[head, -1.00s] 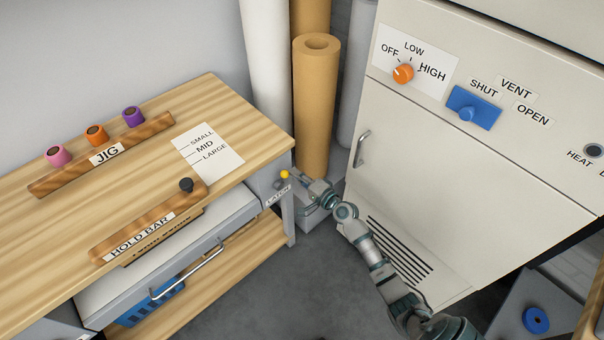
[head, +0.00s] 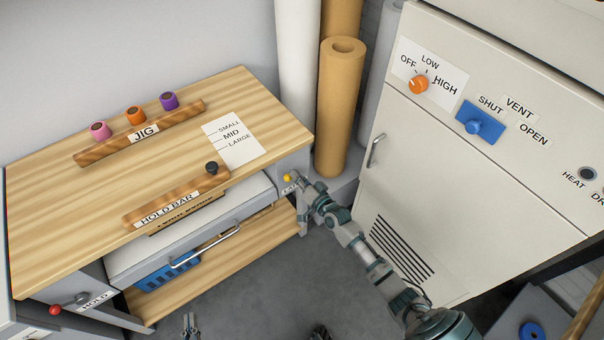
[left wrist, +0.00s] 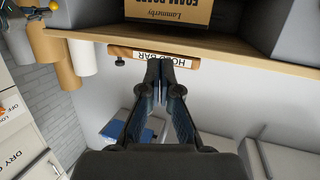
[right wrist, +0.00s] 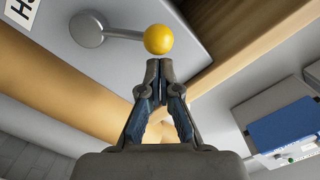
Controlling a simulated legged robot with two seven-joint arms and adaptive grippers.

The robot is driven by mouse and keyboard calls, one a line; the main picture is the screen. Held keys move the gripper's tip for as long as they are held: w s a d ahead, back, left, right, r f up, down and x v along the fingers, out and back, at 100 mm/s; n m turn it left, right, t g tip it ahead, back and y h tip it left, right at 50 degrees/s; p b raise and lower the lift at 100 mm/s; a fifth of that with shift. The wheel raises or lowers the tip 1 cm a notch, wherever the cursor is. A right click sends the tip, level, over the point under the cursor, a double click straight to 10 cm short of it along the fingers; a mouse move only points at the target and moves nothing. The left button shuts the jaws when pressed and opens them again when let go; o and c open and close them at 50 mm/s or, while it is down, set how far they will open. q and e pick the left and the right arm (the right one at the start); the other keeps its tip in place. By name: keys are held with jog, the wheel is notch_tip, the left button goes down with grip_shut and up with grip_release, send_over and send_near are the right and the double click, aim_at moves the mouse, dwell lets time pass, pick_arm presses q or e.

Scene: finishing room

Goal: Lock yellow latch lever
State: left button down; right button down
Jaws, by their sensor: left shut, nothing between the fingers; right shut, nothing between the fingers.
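In the right wrist view the yellow ball (right wrist: 158,39) is on a grey arm that runs left to a round pivot (right wrist: 87,29). My right gripper (head: 296,181) is shut and empty. Its fingertips (right wrist: 159,63) are just below the ball in the right wrist view; I cannot tell if they touch it. My left gripper (head: 189,318) is shut and empty, low in front of the bench; its fingertips also show in the left wrist view (left wrist: 160,58).
The wooden bench (head: 90,205) carries a hold bar (head: 175,203), a jig bar (head: 140,135) and a size card (head: 234,141). A red-knobbed lever (head: 57,309) is at its left end. Cardboard rolls (head: 338,110) and a white cabinet (head: 470,180) stand to the right.

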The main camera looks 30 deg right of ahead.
pick_arm(q)
jog(key=shift+s+a+f+g, duration=0.1)
jog(key=shift+s+f+g, duration=0.15)
jog(key=shift+f+g, duration=0.3)
pick_arm(e)
jog(key=shift+a+f, duration=0.15)
jog(key=shift+a, duration=0.15)
jog(key=shift+s+f, duration=0.1)
jog(key=shift+a, duration=0.1)
